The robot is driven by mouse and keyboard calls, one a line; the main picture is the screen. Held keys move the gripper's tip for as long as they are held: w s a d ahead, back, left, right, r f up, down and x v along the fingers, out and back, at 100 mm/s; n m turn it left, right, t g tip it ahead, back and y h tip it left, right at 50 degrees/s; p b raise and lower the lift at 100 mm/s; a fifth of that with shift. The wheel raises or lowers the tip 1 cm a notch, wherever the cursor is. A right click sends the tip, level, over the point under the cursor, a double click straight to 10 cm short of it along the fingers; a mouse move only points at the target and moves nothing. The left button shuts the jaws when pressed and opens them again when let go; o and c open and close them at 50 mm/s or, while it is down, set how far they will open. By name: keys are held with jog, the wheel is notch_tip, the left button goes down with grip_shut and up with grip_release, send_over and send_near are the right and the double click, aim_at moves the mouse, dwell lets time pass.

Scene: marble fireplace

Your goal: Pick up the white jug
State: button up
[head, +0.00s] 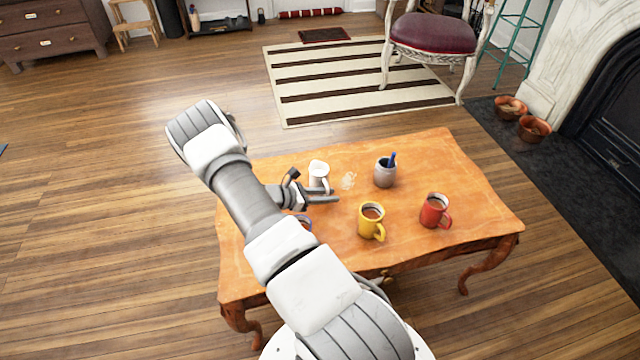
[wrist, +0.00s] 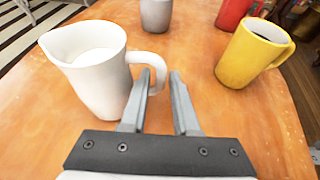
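The white jug (head: 319,175) stands upright on the wooden table (head: 270,262), toward its left side. In the wrist view the white jug (wrist: 92,75) is at the left, with its handle pointing right toward my fingers. My gripper (head: 322,197) is low over the table, just in front of the jug in the head view. In the wrist view my gripper (wrist: 160,85) is open, with a gap between its two fingers and nothing in it. The left finger overlaps the lower end of the handle; I cannot tell whether they touch.
A yellow mug (head: 370,220) and a red mug (head: 434,211) stand to the right of my gripper. A grey cup (head: 385,174) with a blue item in it stands behind. Another item beside my gripper is mostly hidden by my arm. The table's far right is clear.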

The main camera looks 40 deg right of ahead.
grip_shut()
dwell(1.3)
